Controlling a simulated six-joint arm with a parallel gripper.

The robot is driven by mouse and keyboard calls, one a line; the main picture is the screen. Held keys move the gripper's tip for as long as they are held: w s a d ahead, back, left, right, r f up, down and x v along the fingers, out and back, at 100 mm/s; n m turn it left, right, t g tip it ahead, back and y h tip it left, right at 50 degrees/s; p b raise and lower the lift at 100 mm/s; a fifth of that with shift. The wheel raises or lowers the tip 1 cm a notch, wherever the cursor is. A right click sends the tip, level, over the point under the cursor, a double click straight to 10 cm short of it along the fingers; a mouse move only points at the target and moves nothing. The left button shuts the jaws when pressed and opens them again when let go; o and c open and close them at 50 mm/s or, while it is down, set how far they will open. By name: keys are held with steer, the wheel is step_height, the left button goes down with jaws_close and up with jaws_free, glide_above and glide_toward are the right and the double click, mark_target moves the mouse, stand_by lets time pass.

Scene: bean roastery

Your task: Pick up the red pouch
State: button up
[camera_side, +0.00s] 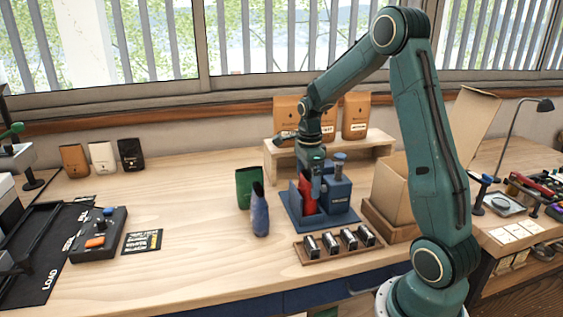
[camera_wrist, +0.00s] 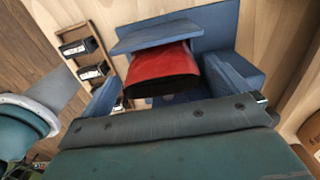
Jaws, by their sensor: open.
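The red pouch (camera_side: 307,197) stands upright in a blue fixture (camera_side: 291,209) in the side view. In the wrist view the red pouch (camera_wrist: 160,72) shows its open top, with a blue plate of the fixture (camera_wrist: 170,36) beside it. My gripper (camera_side: 315,183) is open, low over the fixture and close to the pouch. The wrist view shows my gripper's broad body across the bottom, hiding part of the fixture. I cannot tell whether the fingers touch the pouch.
A green pouch (camera_side: 245,186) and a blue pouch (camera_side: 260,212) stand left of the fixture. A rack of small labelled blocks (camera_side: 340,244) lies in front. A cardboard box (camera_side: 391,185) stands to the right and a wooden shelf (camera_side: 281,157) behind.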

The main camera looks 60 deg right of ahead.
steer(key=shift+f, duration=2.3)
steer(key=c, duration=1)
steer(key=shift+r, duration=0.15)
step_height(320, 180, up, 20)
